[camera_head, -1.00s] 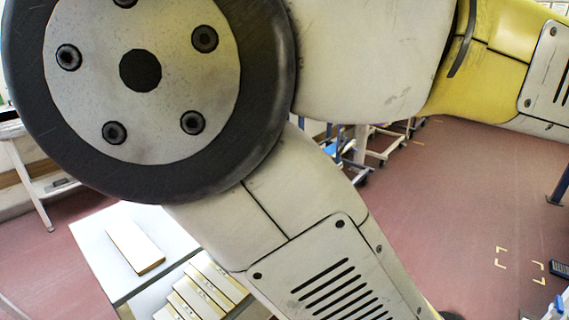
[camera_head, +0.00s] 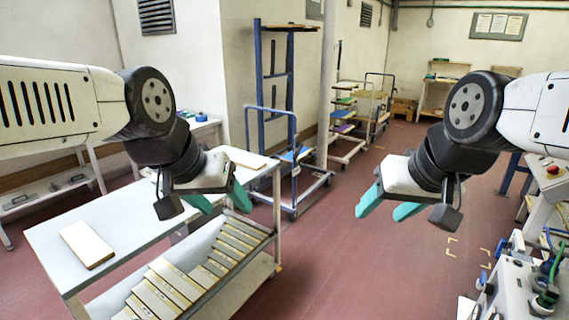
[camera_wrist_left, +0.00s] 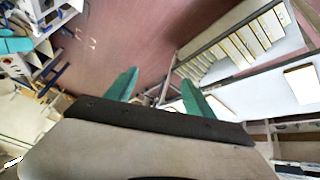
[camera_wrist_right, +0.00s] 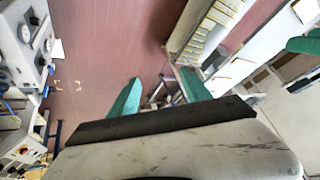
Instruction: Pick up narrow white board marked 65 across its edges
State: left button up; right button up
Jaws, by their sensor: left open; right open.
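Several narrow pale boards (camera_head: 170,284) lie side by side in a slanted row on a rack along the right side of a white table (camera_head: 128,212). They carry small marks, too small to read, so I cannot tell which is 65. The row also shows in the left wrist view (camera_wrist_left: 240,47) and the right wrist view (camera_wrist_right: 207,30). A single wider pale board (camera_head: 86,243) lies flat on the tabletop. My left gripper (camera_head: 221,200) is open and empty above the rack's far end. My right gripper (camera_head: 388,206) is open and empty over the floor, right of the table.
A blue-framed trolley (camera_head: 277,125) stands behind the table, with shelved carts (camera_head: 350,120) beyond it. A machine with knobs and cables (camera_head: 515,285) stands at the front right. The red floor (camera_head: 345,260) between table and machine is clear.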

aim_at(255, 165)
jog(key=u, duration=0.45)
jog(key=i+l+u, duration=0.4)
jog(key=i+l, duration=1.55)
